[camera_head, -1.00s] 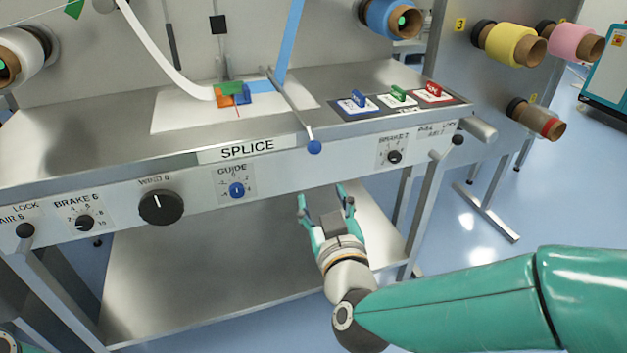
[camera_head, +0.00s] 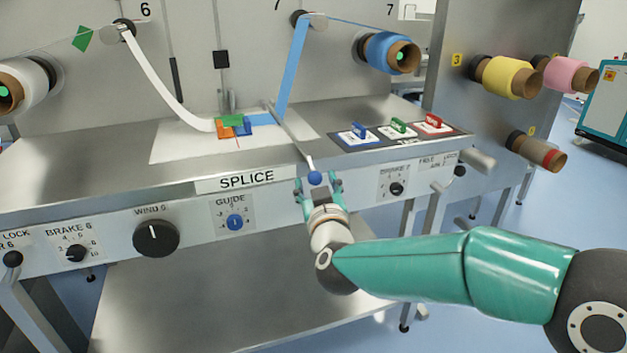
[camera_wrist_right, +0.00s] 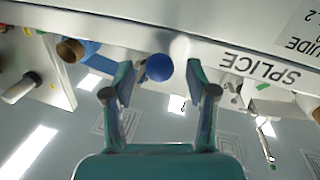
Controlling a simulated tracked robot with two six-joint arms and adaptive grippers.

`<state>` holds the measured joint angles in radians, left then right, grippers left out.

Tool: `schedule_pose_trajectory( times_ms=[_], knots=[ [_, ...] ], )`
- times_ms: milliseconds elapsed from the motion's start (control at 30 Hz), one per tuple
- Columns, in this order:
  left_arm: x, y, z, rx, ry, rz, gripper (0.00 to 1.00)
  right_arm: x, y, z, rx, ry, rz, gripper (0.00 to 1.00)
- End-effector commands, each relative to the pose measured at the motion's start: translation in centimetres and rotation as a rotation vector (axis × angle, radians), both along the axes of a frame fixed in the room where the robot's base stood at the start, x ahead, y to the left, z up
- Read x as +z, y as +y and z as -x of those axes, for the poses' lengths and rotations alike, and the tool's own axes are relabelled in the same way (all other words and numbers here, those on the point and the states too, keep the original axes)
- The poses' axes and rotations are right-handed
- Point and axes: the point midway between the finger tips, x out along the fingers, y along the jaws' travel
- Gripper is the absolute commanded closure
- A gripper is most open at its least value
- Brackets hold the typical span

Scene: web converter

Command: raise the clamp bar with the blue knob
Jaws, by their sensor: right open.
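The clamp bar (camera_head: 291,132) is a thin grey bar that slants over the table from the splice area to the front edge. Its blue knob (camera_head: 315,178) sits at the near end, just past the table's front edge. My right gripper (camera_head: 318,186) is at the knob, its two fingers on either side of it. In the right wrist view the blue knob (camera_wrist_right: 159,67) lies between the fingertips of the open gripper (camera_wrist_right: 160,75), with gaps visible on both sides. My left gripper is not in view.
The front panel carries a SPLICE label (camera_head: 246,179), a black wind knob (camera_head: 156,238) and a blue guide knob (camera_head: 235,222). Orange, green and blue pieces (camera_head: 231,128) lie at the splice.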

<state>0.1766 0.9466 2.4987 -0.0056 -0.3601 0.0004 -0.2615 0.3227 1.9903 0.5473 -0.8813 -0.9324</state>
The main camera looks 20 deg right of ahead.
Motion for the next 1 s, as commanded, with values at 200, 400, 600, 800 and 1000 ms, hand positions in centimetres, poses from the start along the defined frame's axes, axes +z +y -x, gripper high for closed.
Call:
schedule_pose_trajectory(
  times_ms=[200, 400, 600, 800, 1000],
  knots=[
    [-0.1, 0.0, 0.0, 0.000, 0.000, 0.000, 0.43, 0.0, -0.4, -2.2, 0.000, 0.000, 0.001, 0.43],
    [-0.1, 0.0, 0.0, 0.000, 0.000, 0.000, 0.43, 0.0, -0.4, -2.6, 0.001, 0.000, 0.001, 0.43],
    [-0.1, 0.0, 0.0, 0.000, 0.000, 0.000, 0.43, 0.0, -0.5, -2.6, 0.000, 0.000, 0.001, 0.50],
    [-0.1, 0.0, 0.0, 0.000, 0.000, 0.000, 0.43, 0.0, -0.5, -2.6, 0.000, 0.000, 0.001, 0.83],
    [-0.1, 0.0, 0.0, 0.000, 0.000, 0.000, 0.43, 0.0, -0.4, -2.6, 0.000, 0.000, 0.001, 1.00]
  ],
)
